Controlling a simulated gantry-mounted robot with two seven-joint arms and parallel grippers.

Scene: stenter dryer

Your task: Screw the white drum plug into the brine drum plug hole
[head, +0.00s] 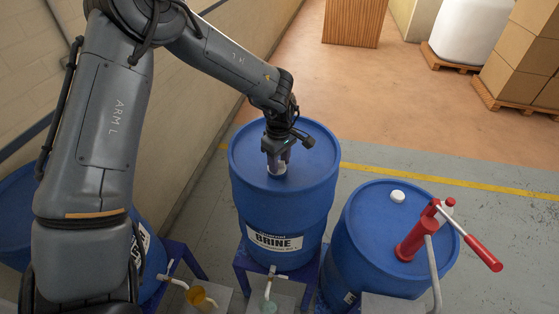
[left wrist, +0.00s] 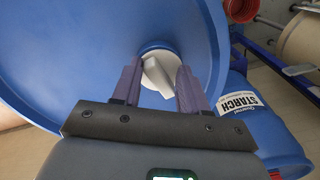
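The brine drum (head: 243,160) is blue and stands upright in the middle of the head view, with a BRINE label on its side. My left gripper (head: 277,168) points down at its top. In the left wrist view, the white drum plug (left wrist: 159,76) sits at the drum top (left wrist: 75,60), its raised grip bar tilted. The two fingers of the left gripper (left wrist: 157,88) stand on either side of the plug, with a gap showing beside the bar. The plug hides the hole, and I cannot tell how deep it sits. My right gripper is not in view.
A blue drum (head: 365,225) with a white cap (head: 397,196) and a red hand pump (head: 418,238) stands close on the right. A STARCH drum (left wrist: 255,115) shows in the left wrist view. Taps and small containers sit in front. Open floor (head: 390,115) lies behind.

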